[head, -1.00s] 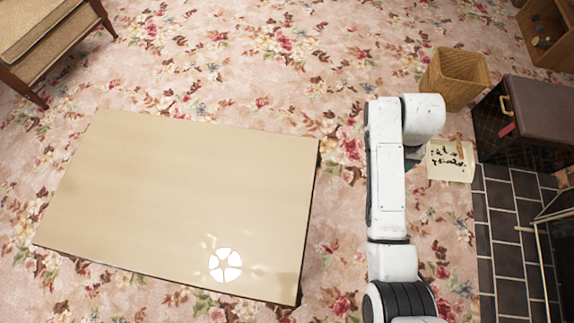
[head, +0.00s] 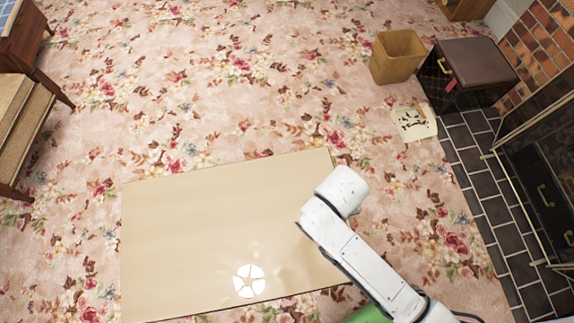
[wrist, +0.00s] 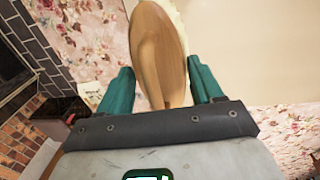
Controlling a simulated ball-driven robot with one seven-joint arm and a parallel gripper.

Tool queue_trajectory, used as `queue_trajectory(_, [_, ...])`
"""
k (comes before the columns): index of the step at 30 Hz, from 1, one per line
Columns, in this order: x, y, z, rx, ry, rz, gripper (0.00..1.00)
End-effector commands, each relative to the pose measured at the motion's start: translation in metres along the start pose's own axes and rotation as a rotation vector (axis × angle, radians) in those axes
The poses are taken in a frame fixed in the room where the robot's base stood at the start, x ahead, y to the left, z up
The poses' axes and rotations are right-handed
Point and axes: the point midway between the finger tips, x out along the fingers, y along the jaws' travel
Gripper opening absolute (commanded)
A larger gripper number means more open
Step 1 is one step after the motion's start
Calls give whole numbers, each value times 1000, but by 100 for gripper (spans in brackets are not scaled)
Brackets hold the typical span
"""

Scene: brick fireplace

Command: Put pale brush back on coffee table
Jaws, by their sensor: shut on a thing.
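The pale brush (wrist: 158,45) shows in the wrist view as a smooth, light wooden oval with a sliver of pale bristles along its upper right edge. My gripper (wrist: 160,78) is shut on it, with a teal finger on each side. The coffee table (head: 190,240) is a low, flat beige top in the head view, bare except for a bright light reflection. Its pale top also shows in the wrist view (wrist: 250,50), to the right of the brush. In the head view my arm covers the table's right edge, and the gripper and brush are hidden.
A wicker bin (head: 397,57), a dark chest (head: 470,72) and a paper with dark writing (head: 413,123) stand or lie at the upper right. The tiled hearth (head: 490,190) runs along the right. A wooden chair (head: 22,120) is at the left. Carpet between is clear.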

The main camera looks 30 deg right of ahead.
Motion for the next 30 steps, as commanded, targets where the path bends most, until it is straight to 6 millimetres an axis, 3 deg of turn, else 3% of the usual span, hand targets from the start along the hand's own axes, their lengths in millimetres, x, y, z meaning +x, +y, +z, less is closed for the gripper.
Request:
queue_trajectory(12, [36,-38,-83,1,3,-1,27])
queue_trajectory(21, [81,-56,-116,0,1,0,27])
queue_trajectory(26, [89,-59,-122,0,1,-1,27])
queue_trajectory(30, [107,-62,-125,-1,-1,1,27])
